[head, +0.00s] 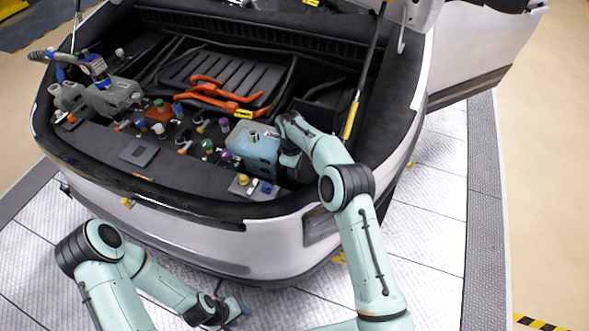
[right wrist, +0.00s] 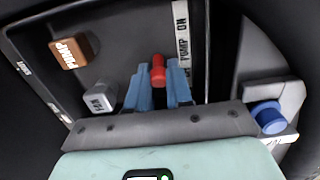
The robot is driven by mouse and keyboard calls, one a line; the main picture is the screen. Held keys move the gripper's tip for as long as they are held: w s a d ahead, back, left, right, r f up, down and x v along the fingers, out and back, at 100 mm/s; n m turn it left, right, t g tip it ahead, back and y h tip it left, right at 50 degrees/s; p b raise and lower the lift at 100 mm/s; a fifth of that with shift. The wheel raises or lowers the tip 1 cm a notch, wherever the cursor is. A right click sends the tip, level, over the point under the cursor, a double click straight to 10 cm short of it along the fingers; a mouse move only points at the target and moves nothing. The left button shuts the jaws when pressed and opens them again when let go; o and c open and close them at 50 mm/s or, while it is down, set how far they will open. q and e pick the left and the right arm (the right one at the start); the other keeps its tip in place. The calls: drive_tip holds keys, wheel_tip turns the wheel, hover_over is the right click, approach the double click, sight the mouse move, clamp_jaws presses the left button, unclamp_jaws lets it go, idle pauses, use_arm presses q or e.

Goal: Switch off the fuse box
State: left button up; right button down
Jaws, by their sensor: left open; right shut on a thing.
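In the right wrist view, a dark fuse box panel (right wrist: 112,58) carries a brown block (right wrist: 70,52) marked PUMP and a grey block (right wrist: 98,99) marked FAN. A red switch handle (right wrist: 158,70) stands between the blue fingertips of my right gripper (right wrist: 159,82), which is shut on it. My left gripper (head: 236,309) is open and empty, low in front of the car's bumper.
The pale blue tank (head: 252,145) stands left of my right gripper. Orange cables (head: 225,95), several coloured caps and a grey unit with a hose (head: 110,98) fill the bay. A blue cap (right wrist: 269,117) is close right of my right gripper. The floor in front is clear.

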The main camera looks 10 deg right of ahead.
drive_tip(key=shift+r, duration=0.15)
drive_tip(key=c, duration=1)
unclamp_jaws()
drive_tip(key=r, duration=1.3)
drive_tip(key=shift+w+a+r, duration=0.1)
drive_tip(key=shift+w+a, duration=0.15)
drive_tip(key=shift+a, duration=0.1)
